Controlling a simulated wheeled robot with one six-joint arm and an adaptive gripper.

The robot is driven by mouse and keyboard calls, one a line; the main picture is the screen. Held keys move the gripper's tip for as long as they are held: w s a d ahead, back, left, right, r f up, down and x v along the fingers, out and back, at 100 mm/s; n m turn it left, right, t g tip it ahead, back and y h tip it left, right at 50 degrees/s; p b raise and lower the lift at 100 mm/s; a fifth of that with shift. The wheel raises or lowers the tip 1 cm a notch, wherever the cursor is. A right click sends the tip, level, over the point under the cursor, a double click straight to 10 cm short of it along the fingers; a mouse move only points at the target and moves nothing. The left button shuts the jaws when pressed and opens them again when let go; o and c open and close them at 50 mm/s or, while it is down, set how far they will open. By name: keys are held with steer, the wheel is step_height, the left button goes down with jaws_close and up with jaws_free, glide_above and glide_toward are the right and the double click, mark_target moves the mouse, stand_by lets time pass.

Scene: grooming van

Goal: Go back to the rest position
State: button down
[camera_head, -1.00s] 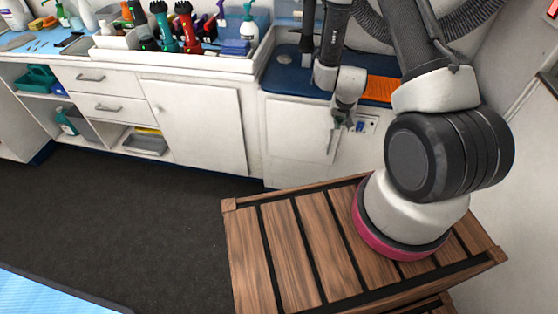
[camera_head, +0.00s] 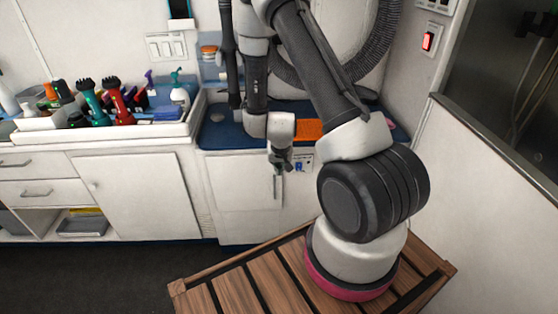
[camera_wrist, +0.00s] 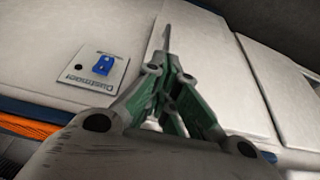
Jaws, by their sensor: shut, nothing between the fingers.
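My gripper (camera_head: 282,165) hangs in front of the white cabinet (camera_head: 235,215) below the blue counter, pointing down. In the wrist view my gripper (camera_wrist: 168,65) has its green-sided fingers drawn together, with nothing seen between them. In that view a thin grey bar, which looks like the cabinet's handle, shows just past the fingertips. I cannot tell whether they touch it. A panel with a blue switch (camera_wrist: 102,65) is beside the gripper.
A white tray (camera_head: 105,132) of clippers and bottles stands on the counter at left. An orange mat (camera_head: 308,130) lies on the blue counter top (camera_head: 222,137) behind my arm. A wooden slatted platform (camera_head: 235,290) is under my arm's base. Dark floor at lower left is free.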

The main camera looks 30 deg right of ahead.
steer(key=s+a+r+n+g+y, duration=0.1)
steer(key=s+a+r+g+y, duration=0.3)
steer(key=s+a+r, duration=0.5)
steer(key=s+d+r+n+t, duration=0.1)
steer(key=s+r, duration=0.4)
steer(key=r, duration=0.5)
steer(key=s+d+r+n+t+h, duration=0.1)
steer(key=s+r, duration=0.4)
steer(key=r, duration=0.5)
steer(key=s+d+r+n+t+h, duration=0.1)
steer(key=s+d+r, duration=0.3)
steer(key=r, duration=0.6)
steer(key=shift+s+d+r+n+t, duration=0.2)
steer(key=shift+s+r+n+t, duration=0.2)
steer(key=shift+s+t, duration=0.45)
steer(key=shift+s+g, duration=0.15)
steer(key=shift+g, duration=0.1)
